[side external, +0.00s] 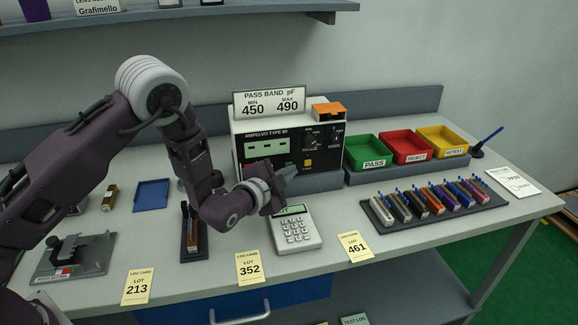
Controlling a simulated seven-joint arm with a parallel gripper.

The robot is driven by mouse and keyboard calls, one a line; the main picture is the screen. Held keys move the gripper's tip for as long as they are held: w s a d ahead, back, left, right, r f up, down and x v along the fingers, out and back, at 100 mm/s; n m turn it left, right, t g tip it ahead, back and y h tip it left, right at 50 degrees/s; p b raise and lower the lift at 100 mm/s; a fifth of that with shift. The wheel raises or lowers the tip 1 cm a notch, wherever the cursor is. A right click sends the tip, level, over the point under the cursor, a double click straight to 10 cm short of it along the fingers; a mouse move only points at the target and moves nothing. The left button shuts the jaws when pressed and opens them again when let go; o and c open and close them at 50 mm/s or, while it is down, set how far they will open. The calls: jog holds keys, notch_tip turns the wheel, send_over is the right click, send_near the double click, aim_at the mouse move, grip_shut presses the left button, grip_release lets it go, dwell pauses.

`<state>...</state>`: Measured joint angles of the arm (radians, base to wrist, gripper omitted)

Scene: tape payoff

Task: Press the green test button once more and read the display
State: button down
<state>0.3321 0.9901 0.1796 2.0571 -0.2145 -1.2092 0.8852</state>
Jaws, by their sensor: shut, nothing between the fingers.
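The test meter, marked AMPELVO TYPE 80 (323,153), stands at the back middle of the bench. Its green display (267,147) is on the left of the front panel; its reading is too small to make out. My gripper (291,171) is shut and empty, in front of the lower panel. I cannot tell whether it touches the panel. The green test button cannot be made out clearly; my gripper and wrist cover part of the lower panel. A small orange-yellow button (307,163) shows right of the fingertips.
A pass band sign (270,103) reads 450 to 490. Green (368,152), red (408,146) and yellow (442,141) bins stand to the right, behind a rack of parts (385,214). A calculator (297,238) lies below my wrist. Lot cards line the front edge.

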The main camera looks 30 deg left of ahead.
jog(key=shift+w+a, duration=0.15)
dwell(0.4)
jog(key=shift+s+d, duration=0.55)
jog(key=shift+s, duration=0.05)
jog(key=shift+s+d, duration=1.75)
